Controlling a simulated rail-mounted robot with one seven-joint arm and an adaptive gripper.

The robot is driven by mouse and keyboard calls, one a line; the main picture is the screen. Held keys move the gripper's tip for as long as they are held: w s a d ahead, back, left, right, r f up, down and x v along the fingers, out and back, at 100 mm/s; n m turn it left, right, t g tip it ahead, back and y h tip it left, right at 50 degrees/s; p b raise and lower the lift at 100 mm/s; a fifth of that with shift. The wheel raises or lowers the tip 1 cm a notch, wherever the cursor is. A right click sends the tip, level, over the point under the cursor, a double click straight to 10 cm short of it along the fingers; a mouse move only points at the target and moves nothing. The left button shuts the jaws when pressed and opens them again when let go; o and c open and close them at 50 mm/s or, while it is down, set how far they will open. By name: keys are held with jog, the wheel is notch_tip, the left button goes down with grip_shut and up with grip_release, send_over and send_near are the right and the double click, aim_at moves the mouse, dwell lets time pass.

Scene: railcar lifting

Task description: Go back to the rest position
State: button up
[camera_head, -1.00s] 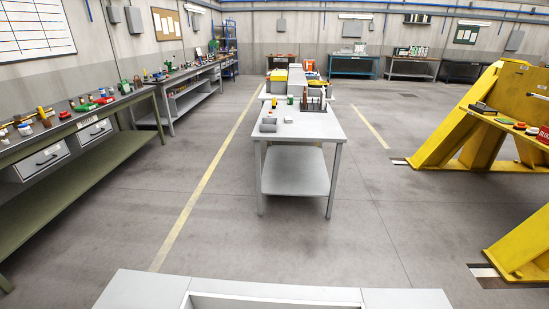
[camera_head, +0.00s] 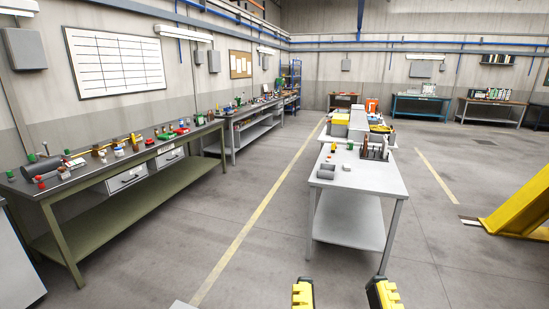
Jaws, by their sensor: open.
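My gripper (camera_head: 343,295) shows at the bottom edge, right of the middle. Its two yellow and black fingertips stand well apart with bare floor between them. It is open and empty, and it touches nothing in view. The rest of my gripper and the arm are below the picture.
A grey table (camera_head: 362,175) with small items stands ahead. A green-legged workbench (camera_head: 130,193) with drawers and many small parts lines the left wall. A yellow stand (camera_head: 520,208) is at the right edge. The floor (camera_head: 255,255) between workbench and table is clear.

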notch_tip(320, 180, up, 29)
jog(key=p, duration=2.5)
jog(key=shift+f+p, duration=0.15)
jog(key=shift+p, duration=0.2)
